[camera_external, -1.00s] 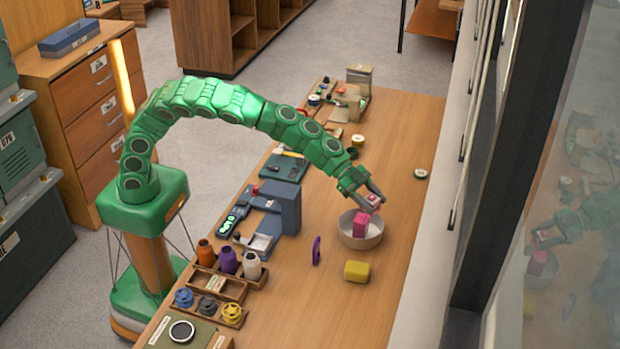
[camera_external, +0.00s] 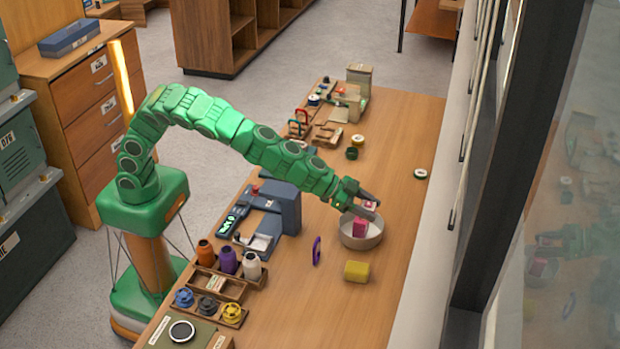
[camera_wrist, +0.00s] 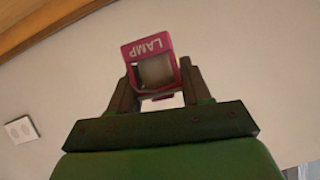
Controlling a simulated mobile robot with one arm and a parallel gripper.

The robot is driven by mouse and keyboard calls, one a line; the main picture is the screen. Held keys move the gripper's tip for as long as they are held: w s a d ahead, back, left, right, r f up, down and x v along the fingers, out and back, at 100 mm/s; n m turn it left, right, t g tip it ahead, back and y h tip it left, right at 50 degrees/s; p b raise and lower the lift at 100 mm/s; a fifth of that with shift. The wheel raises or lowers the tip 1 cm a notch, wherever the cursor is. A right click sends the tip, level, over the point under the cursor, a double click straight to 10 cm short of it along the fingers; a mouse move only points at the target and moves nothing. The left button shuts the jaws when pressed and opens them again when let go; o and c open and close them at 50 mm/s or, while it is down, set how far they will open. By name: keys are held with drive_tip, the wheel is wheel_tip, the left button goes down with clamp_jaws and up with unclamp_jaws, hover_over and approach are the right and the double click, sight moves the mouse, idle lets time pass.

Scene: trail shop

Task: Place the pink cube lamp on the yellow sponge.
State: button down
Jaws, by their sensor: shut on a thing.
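My gripper (camera_external: 372,209) is shut on the pink cube lamp (camera_external: 370,204) and holds it above the grey bowl. In the wrist view the lamp (camera_wrist: 148,48) sits between both fingers, with "LAMP" lettering on its pink frame and a pale inside. It is partly hidden by a finger in the external view. The yellow sponge (camera_external: 357,271) lies on the table, in front of the bowl and apart from the gripper. Nothing is on top of it.
The grey bowl (camera_external: 345,236) holds another pink block (camera_external: 360,228). A purple ring (camera_external: 317,251) stands upright left of the sponge. Trays with bottles and spools (camera_external: 230,288) line the left table edge, beside a blue-grey machine (camera_external: 286,207). Table right of the sponge is clear.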

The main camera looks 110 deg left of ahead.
drive_tip(key=shift+s+d+n+y, duration=0.3)
drive_tip(key=shift+n+y, duration=0.1)
drive_tip(key=s+d+f+n+g+y, duration=0.25)
drive_tip(key=s+n+y, duration=0.45)
drive_tip(key=s, duration=0.5)
drive_tip(key=n+g, duration=0.1)
hover_over(358, 267)
drive_tip(key=shift+a+f, duration=0.1)
drive_tip(key=shift+f, duration=6.35)
drive_tip(key=shift+c, duration=2.4)
unclamp_jaws()
drive_tip(key=shift+f, duration=0.1)
